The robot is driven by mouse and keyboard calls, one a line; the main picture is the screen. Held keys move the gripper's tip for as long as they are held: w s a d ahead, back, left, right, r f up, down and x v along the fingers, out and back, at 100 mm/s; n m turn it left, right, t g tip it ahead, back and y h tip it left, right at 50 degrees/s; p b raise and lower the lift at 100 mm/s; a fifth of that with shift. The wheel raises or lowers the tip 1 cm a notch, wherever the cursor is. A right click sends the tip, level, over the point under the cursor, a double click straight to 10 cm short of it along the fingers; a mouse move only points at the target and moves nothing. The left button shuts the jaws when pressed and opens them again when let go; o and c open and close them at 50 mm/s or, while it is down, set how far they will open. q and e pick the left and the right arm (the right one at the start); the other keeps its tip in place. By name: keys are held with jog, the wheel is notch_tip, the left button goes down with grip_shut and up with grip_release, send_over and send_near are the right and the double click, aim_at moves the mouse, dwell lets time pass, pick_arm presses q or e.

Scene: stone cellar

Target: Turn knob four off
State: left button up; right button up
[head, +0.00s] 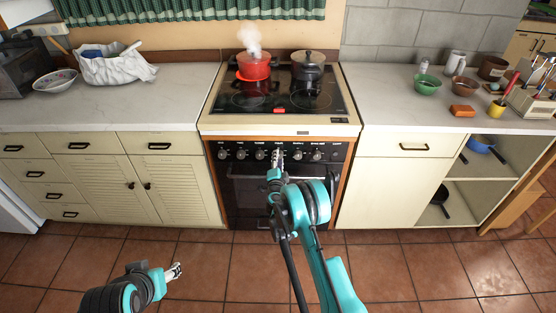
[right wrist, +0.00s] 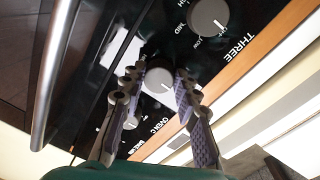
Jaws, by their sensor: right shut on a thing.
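The stove's black front panel (head: 229,155) carries a row of knobs. My right gripper (head: 277,156) is at the middle of this row. In the right wrist view its fingers (right wrist: 165,95) are shut on a grey knob (right wrist: 160,78). A neighbouring knob (right wrist: 208,18) is marked "THREE". I cannot read the label "FOUR" anywhere, so I cannot tell which knob is four. My left gripper (head: 174,271) is low over the floor, away from the stove, and its opening is unclear.
A steaming red pot (head: 254,66) sits on a glowing rear burner; a dark pot (head: 308,67) stands to its right. The oven handle (right wrist: 52,75) runs below the panel. The counters on both sides hold bowls and other items. Floor before the left cabinets is clear.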

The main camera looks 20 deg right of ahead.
jog(key=shift+n, duration=0.4)
jog(key=o, duration=1.2)
jog(key=shift+w, duration=0.1)
jog(key=shift+c, duration=0.2)
